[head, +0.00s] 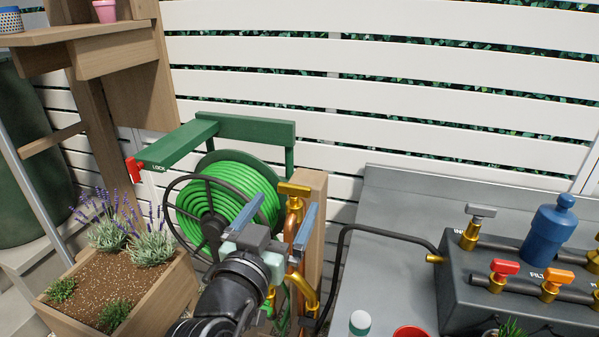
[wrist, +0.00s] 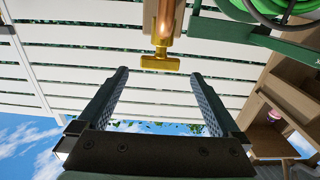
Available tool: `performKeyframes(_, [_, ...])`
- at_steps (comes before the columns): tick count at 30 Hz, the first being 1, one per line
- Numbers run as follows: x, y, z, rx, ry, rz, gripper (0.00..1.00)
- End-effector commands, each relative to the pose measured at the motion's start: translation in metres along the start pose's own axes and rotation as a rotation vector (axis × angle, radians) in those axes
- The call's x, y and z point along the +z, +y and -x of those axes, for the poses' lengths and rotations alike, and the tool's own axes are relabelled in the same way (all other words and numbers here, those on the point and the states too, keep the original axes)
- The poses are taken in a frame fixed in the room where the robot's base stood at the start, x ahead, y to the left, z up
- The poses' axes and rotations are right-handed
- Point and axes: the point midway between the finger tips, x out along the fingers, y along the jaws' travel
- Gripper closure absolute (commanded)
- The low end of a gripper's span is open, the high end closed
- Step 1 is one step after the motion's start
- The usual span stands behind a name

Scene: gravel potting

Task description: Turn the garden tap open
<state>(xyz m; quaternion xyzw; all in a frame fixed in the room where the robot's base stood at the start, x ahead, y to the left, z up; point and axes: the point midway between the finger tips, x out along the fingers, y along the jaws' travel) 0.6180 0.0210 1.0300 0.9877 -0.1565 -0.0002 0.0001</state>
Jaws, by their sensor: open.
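The garden tap is a brass T-shaped handle (head: 294,189) on a copper pipe (head: 294,225) that runs up a wooden post (head: 316,225). In the wrist view the yellow handle (wrist: 160,63) sits ahead of the fingertips, centred between them, its bar running across the gap. My gripper (head: 285,203) is open and empty, with its two fingers pointing up toward the handle. In the wrist view my gripper (wrist: 160,74) has clear space between its fingers. No contact with the handle shows. The lower part of the pipe is partly hidden behind my gripper.
A green hose reel (head: 225,200) with a red lock lever (head: 133,170) stands close on the left. A wooden planter (head: 115,285) is further left. On the right a grey bench (head: 385,215) carries a dark filter box (head: 520,310) with coloured valves. A white slatted fence (head: 400,60) stands behind.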

Motion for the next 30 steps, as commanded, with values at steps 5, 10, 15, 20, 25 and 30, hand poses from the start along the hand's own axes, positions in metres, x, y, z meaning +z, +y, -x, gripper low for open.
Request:
performKeyframes(5, [-0.002,0.001,-0.037,0.003,0.000,-0.004,0.00])
performKeyframes(10, [-0.001,0.001,-0.066,0.002,0.000,-0.002,0.00])
performKeyframes(15, [-0.001,0.001,-0.084,0.002,0.000,-0.001,0.00])
performKeyframes(20, [-0.001,0.001,-0.091,0.000,0.001,-0.001,0.00])
performKeyframes(25, [-0.001,0.001,-0.092,0.000,0.001,0.000,0.00])
performKeyframes(30, [-0.001,0.001,-0.092,0.000,0.001,0.000,0.09])
